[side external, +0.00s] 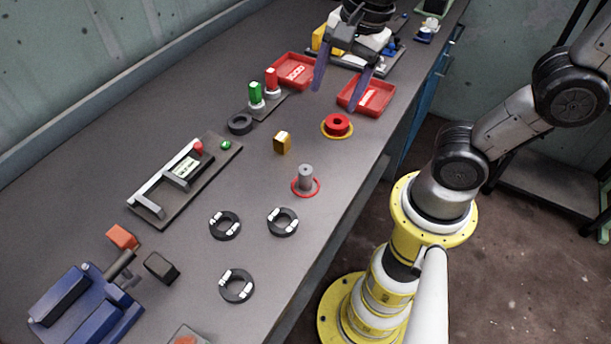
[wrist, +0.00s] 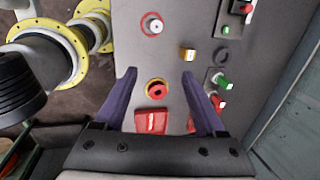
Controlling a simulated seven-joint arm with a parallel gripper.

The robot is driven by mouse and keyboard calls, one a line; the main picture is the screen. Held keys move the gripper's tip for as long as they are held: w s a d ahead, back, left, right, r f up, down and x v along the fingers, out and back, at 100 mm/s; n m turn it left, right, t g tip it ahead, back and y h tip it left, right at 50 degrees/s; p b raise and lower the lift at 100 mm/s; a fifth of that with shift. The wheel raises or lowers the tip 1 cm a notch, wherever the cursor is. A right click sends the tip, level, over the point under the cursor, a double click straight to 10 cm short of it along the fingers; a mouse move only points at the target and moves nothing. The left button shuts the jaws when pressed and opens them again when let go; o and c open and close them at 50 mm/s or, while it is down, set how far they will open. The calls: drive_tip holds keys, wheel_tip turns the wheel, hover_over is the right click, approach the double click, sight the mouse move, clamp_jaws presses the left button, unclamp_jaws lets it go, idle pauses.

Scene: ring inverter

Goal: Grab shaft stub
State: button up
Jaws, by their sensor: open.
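The shaft stub (side external: 306,177) is a short grey upright cylinder inside a red ring marking on the bench. In the wrist view the shaft stub (wrist: 155,26) shows near the top, left of centre, with its red ring around it. My gripper (side external: 340,88) is open and empty, above the far part of the bench near the red trays, well apart from the stub. In the wrist view its two purple fingers (wrist: 158,75) are spread, with a red ring part (wrist: 157,91) on a yellow circle visible between them.
A brass block (side external: 282,142) stands near the stub. Several black rings with white marks, one of them here (side external: 283,221), lie at the front. Red trays (side external: 366,96), green and red buttons (side external: 256,94), a handled plate (side external: 160,205) and a blue vise (side external: 85,305) are also on the bench.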

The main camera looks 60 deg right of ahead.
drive_tip(key=w+a+f+m+g, duration=0.2)
drive_tip(key=a+f, duration=0.1)
approach(305, 169)
drive_tip(key=shift+n+g, duration=0.3)
drive_tip(key=shift+n, duration=0.1)
drive_tip(key=f, duration=0.6)
drive_tip(key=shift+a, duration=0.3)
drive_tip(key=shift+w+d+f, duration=0.1)
drive_tip(key=shift+f, duration=1.2)
drive_tip(key=shift+w+d+f, duration=0.1)
drive_tip(key=shift+f, duration=1.2)
drive_tip(key=shift+c, duration=0.3)
clamp_jaws()
drive_tip(key=shift+a, duration=0.1)
